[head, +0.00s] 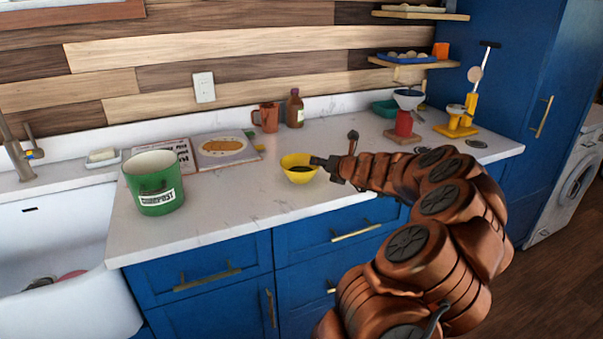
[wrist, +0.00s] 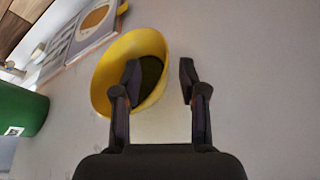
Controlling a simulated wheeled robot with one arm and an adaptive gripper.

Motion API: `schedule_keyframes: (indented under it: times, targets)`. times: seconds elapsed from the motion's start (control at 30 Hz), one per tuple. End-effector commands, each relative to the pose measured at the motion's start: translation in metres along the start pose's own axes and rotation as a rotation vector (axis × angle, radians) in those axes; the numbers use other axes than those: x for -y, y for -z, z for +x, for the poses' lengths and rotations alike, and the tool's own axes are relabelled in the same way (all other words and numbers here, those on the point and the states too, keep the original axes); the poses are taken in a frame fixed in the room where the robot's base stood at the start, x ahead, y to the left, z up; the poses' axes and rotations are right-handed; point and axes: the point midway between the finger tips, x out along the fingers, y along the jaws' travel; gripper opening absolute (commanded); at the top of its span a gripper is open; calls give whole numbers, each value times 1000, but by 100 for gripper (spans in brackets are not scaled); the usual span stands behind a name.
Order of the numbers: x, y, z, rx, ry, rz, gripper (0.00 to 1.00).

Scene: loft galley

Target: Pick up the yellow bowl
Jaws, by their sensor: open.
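The yellow bowl (head: 299,168) stands upright on the white counter, near the middle of the head view. Its inside looks dark at the bottom. My gripper (head: 318,168) is at the bowl's right side. In the wrist view the yellow bowl (wrist: 108,75) lies left of centre. My gripper (wrist: 160,82) is open, with the left finger over the bowl's inside and the right finger outside, beyond its right rim. The near right rim lies between the two fingers. I cannot tell whether either finger touches the bowl.
A green compost bin (head: 154,183) stands at the left, near the sink (head: 55,240). An open cookbook (head: 222,149), a copper mug (head: 267,117) and a brown bottle (head: 294,108) are behind the bowl. The counter (head: 225,205) in front of the bowl is clear.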

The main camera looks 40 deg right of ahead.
Motion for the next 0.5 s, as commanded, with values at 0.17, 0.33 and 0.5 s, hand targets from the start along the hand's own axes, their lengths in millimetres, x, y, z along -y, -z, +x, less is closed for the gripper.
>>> schedule_keyframes:
  times: [0.17,0.33,0.5]
  targets:
    - [2,5,21,-1,1,1,42]
    - [3,7,39,-3,1,0,42]
    - [2,5,47,0,2,-1,42]
